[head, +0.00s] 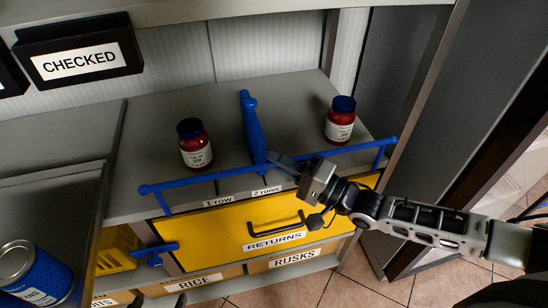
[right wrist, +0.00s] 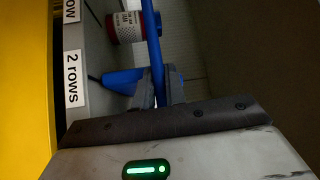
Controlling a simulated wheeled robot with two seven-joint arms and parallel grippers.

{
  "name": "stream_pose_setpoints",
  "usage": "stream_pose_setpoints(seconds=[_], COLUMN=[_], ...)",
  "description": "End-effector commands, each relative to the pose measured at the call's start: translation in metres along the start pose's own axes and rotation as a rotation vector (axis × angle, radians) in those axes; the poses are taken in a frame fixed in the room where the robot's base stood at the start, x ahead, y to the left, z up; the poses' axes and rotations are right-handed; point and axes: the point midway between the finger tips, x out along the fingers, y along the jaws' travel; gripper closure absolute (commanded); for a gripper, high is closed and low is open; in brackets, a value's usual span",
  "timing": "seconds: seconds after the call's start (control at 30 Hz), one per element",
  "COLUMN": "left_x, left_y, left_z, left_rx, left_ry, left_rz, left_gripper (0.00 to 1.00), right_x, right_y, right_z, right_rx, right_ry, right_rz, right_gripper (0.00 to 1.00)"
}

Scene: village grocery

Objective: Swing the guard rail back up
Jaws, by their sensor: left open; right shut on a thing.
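The blue guard rail (head: 205,179) runs across the front of the grey shelf in the head view. Its bar stands a little above the front edge, with a short post near each end. My right gripper (head: 278,162) comes in from the right and is shut on the rail near its middle. In the right wrist view the blue bar (right wrist: 151,35) passes between the fingers of my right gripper (right wrist: 160,88). The fingers hide part of the rail. My left gripper is not in view.
A blue divider (head: 252,127) stands mid-shelf, between a left jar (head: 195,145) and a right jar (head: 340,121). Below is a yellow RETURNS drawer (head: 215,235) with a black handle. A blue fitting (head: 160,249) sits at its left. A blue can (head: 35,275) stands lower left.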

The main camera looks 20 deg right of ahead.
Motion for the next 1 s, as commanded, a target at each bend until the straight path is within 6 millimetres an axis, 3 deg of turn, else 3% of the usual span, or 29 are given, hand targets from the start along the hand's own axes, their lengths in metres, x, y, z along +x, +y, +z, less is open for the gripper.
stream_pose_setpoints(seconds=[0.5,0.53,0.6,1.0], left_x=[-0.0004,-0.0004,-0.0003,0.0001], left_y=[-0.0005,-0.0005,-0.0005,-0.0008], left_z=[0.0021,0.0021,0.0018,-0.0008], left_rx=[0.003,0.003,0.003,0.004], left_ry=[-0.008,-0.008,-0.008,-0.002], left_rz=[-0.002,-0.002,-0.002,-0.002], left_gripper=[0.29,0.29,0.29,0.29], right_x=[-0.0008,-0.0007,-0.0008,-0.0014], right_y=[-0.0002,-0.0002,-0.0001,0.0004], right_z=[-0.0039,-0.004,-0.0038,-0.0026], right_rx=[0.011,0.011,0.01,0.011], right_ry=[0.007,0.007,0.007,0.005], right_rz=[0.012,0.012,0.012,0.013], right_gripper=[1.0,0.79,0.66,0.66])
